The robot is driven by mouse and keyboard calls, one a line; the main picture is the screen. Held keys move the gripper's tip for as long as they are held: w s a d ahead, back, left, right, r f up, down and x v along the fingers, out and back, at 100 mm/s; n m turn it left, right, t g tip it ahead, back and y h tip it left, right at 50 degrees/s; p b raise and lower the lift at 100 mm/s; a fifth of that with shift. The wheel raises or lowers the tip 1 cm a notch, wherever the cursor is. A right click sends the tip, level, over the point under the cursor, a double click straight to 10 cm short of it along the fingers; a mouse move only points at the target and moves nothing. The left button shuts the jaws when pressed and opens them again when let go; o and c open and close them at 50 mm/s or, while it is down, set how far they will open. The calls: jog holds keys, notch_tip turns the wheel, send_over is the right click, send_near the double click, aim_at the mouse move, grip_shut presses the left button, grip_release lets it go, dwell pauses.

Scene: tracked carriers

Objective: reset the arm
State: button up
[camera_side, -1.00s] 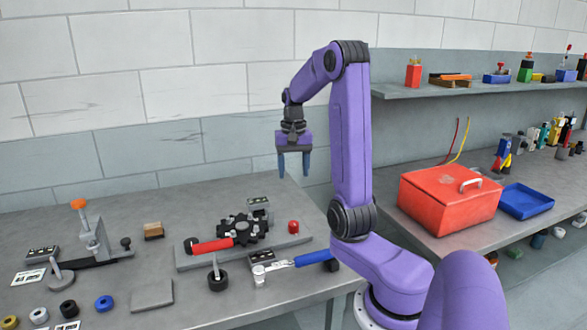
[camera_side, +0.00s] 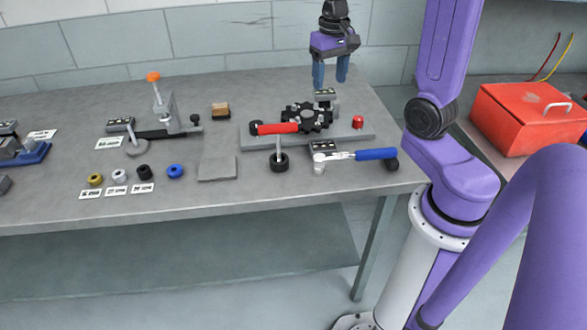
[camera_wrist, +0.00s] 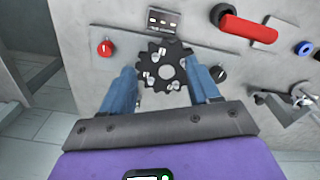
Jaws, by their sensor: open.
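My gripper (camera_side: 331,73) hangs from my purple arm above the back right part of the workbench, fingers pointing down. It is open and holds nothing. In the wrist view its two blue fingers (camera_wrist: 160,92) stand apart, with a black toothed wheel (camera_wrist: 160,70) showing below and between them.
A red handle (camera_side: 277,128), a red knob (camera_side: 358,122) and a blue-handled tool (camera_side: 376,154) are near the wheel. An orange-topped clamp (camera_side: 154,77) stands left, with several coloured rings in front. A red toolbox (camera_side: 520,118) is at right. The air around my gripper is clear.

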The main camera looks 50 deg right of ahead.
jog(key=s+a+n, duration=0.3)
jog(key=a+n, duration=0.2)
jog(key=a, duration=0.4)
jog(key=s+a+f+n, duration=0.1)
jog(key=s+a+n, duration=0.4)
jog(key=s, duration=0.4)
jog(key=s+a+f+n, duration=0.1)
jog(key=s+a+n, duration=0.4)
jog(key=s+n, duration=0.2)
jog(key=shift+s, duration=0.85)
